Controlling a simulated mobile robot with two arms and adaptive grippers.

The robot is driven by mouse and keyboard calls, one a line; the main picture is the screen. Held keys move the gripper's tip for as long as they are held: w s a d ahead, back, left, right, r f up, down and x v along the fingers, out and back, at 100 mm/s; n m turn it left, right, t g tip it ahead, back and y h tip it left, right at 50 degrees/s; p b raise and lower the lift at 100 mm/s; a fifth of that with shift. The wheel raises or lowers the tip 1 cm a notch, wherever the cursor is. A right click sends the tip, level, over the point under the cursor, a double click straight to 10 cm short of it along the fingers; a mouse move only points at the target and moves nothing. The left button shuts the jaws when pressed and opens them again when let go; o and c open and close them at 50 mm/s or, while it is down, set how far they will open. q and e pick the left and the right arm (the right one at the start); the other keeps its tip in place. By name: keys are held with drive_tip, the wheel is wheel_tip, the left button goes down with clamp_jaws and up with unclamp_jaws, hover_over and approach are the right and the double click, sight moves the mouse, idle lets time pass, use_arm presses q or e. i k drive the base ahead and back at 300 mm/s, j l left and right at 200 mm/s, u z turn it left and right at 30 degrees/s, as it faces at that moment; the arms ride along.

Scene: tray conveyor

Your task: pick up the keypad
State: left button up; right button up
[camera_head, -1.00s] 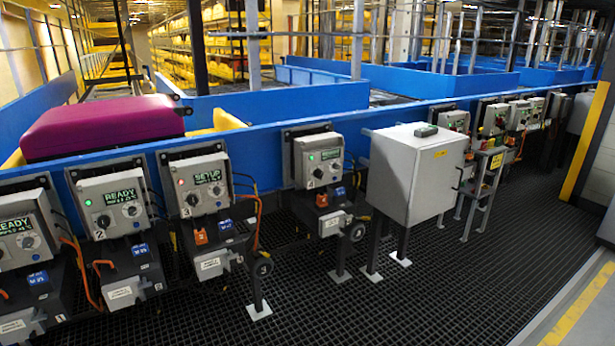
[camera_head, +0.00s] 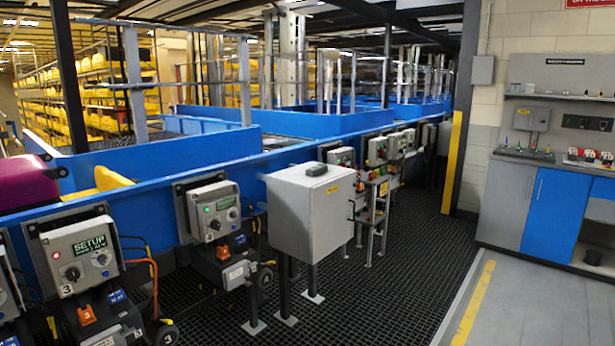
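A small dark grey-green box, which may be the keypad (camera_head: 316,169), lies on top of the grey cabinet (camera_head: 318,213). The cabinet stands on legs on the black grating in the middle of the view. The small box is too small in the picture to make out any keys. Neither of my grippers shows.
Grey control boxes, one reading SETUP (camera_head: 88,254), line the blue conveyor wall (camera_head: 160,210). A yellow post (camera_head: 452,163) stands behind. A workbench (camera_head: 540,205) with a blue door is at the right. The black grating (camera_head: 385,285) before the cabinet is clear.

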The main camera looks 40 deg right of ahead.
sight(314, 171)
drive_tip(key=i+l+z, duration=0.2)
drive_tip(key=i+l, duration=0.2)
drive_tip(key=i+l+z, duration=0.2)
drive_tip(key=i+l, duration=0.25)
drive_tip(key=i+l+z, duration=0.2)
drive_tip(key=i+l, duration=0.25)
drive_tip(key=i+l+z, duration=0.2)
drive_tip(key=i+l, duration=0.15)
drive_tip(key=i, duration=0.15)
drive_tip(key=i+l+z, duration=0.2)
drive_tip(key=i, duration=0.3)
drive_tip(key=i+l+u, duration=0.15)
drive_tip(key=u, duration=0.25)
drive_tip(key=i+l+u, duration=0.15)
drive_tip(key=u, duration=0.25)
drive_tip(key=i+l+u, duration=0.1)
drive_tip(key=l+u, duration=0.3)
